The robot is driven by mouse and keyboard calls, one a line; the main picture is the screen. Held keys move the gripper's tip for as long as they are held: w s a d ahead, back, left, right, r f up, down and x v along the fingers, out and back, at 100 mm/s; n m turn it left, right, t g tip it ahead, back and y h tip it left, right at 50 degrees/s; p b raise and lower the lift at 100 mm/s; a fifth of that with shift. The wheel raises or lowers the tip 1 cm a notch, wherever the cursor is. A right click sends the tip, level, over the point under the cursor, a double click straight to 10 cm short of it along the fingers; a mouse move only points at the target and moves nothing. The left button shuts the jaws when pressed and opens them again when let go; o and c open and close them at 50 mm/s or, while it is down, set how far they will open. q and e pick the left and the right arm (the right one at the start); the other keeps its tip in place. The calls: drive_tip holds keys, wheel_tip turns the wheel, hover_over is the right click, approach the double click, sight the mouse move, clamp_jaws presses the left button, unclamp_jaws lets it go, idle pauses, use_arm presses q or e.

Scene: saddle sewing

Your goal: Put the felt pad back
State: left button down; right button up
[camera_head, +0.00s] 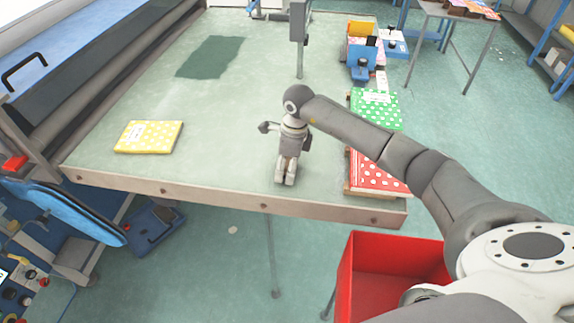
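A yellow pad with white dots (149,137) lies flat on the left part of the pale green table (225,150). A green pad with white dots (375,108) and a red pad with white dots (378,173) lie at the table's right edge. I cannot tell from the picture which one is the felt pad. My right gripper (286,181) points down over the front middle of the table, between the yellow and red pads. Its fingers look close together, with nothing seen between them. My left gripper is not in view.
A thin grey post (299,50) stands at the table's back. A dark green patch (211,57) lies at the back left. A red bin (385,275) stands below the front right corner. A long machine borders the left side. The table's middle is clear.

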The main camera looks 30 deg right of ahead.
drive_tip(key=shift+o, duration=0.7)
drive_tip(key=shift+r, duration=0.15)
drive_tip(key=shift+r, duration=0.25)
drive_tip(key=r+b, duration=0.1)
drive_tip(key=r, duration=0.2)
drive_tip(key=r+b, duration=0.1)
drive_tip(key=r, duration=0.3)
drive_tip(key=d+r+b, duration=0.1)
drive_tip(key=r, duration=0.2)
drive_tip(key=shift+s+r, duration=0.25)
drive_tip(key=shift+s, duration=0.1)
drive_tip(key=shift+s+r, duration=0.1)
drive_tip(key=shift+r, duration=0.4)
